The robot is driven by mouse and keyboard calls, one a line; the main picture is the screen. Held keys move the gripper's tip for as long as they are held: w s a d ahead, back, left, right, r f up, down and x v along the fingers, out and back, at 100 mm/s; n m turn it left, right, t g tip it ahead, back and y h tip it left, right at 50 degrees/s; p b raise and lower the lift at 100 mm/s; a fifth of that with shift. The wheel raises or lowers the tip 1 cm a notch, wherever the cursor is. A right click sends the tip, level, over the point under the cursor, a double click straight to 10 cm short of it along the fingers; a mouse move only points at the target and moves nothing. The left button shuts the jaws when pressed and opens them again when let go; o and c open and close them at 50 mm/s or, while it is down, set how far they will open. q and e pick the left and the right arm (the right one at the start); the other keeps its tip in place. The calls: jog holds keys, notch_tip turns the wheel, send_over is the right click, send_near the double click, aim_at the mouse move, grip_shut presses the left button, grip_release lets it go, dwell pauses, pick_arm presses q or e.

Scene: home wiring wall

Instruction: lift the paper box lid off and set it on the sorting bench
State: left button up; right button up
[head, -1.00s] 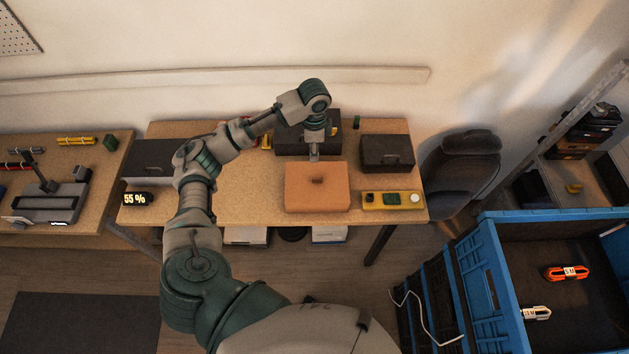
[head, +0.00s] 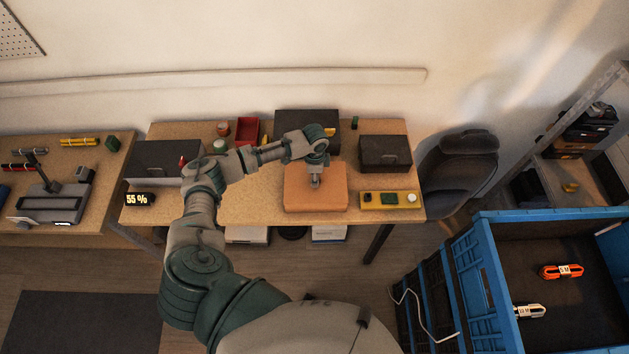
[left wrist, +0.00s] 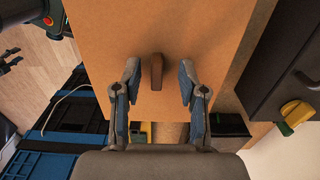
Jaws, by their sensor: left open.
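The orange-brown paper box (head: 300,200) stands on the middle wooden bench (head: 250,205), with its lid on. The lid's small brown handle (left wrist: 156,72) shows in the left wrist view. My left gripper (head: 315,183) is over the lid, pointing down. In the left wrist view its open fingers (left wrist: 159,76) stand on either side of the handle, apart from it. A dark claw shape, likely my right gripper (left wrist: 10,62), shows at the left edge of that view, too small to judge. Another wooden bench (head: 100,180) is at the left; nothing labels either as the sorting bench.
Dark boxes (head: 385,154) and (head: 292,122) stand right of and behind the paper box. A yellow tray (head: 385,207) lies close to its right. A percent display (head: 139,199) is at the bench's left end. Bare bench top lies left of the box.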

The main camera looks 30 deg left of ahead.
pick_arm(q)
jog(key=shift+d, duration=0.35)
jog(key=c, duration=0.8)
pick_arm(e)
jog(key=shift+d+f, duration=0.1)
jog(key=shift+d, duration=0.65)
pick_arm(q)
jog(key=shift+a+r, duration=0.1)
jog(key=shift+a, duration=0.1)
